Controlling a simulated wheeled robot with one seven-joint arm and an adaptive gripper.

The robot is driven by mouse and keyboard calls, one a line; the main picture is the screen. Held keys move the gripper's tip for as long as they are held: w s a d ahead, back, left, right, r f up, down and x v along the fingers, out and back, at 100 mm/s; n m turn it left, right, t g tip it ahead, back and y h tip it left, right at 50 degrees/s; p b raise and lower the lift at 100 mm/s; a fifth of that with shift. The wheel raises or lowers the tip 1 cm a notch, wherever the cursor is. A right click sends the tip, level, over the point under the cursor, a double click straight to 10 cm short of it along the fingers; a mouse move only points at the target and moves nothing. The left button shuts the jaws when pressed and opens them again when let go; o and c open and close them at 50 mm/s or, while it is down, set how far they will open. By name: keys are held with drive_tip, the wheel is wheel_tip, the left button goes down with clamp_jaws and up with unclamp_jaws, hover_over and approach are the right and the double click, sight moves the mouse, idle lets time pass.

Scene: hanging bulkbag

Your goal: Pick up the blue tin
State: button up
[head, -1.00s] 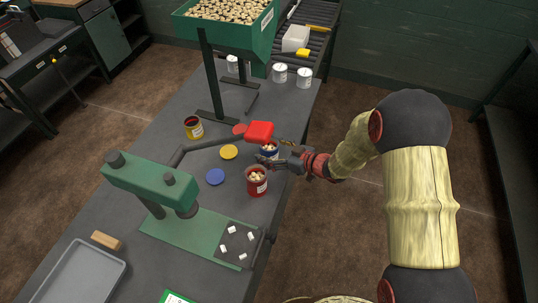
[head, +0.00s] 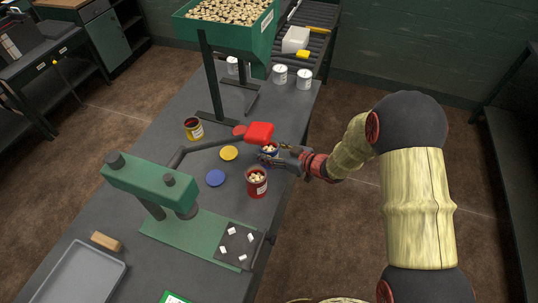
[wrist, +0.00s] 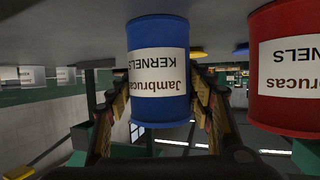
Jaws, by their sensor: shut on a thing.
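The blue tin (head: 269,151) stands upright on the bench top, filled with pale kernels. My gripper (head: 270,154) comes at it from the right and is shut on it. In the wrist view, which is upside down, the blue tin (wrist: 158,60) shows its white "Jambrucas KERNELS" label, with one finger of my gripper (wrist: 160,82) on each side. I cannot tell any gap between its base and the bench. A red tin of kernels (head: 257,181) stands close by, nearer the camera; it also shows at the right of the wrist view (wrist: 285,70).
A red scoop-like head (head: 260,132) on a grey arm sits just behind the blue tin. A yellow tin (head: 194,128) and yellow (head: 229,153) and blue (head: 215,178) discs lie left. A green press (head: 150,185) stands in front. Open floor lies right of the bench.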

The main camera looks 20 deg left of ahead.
drive_tip(key=c, duration=0.3)
drive_tip(key=shift+r, duration=0.15)
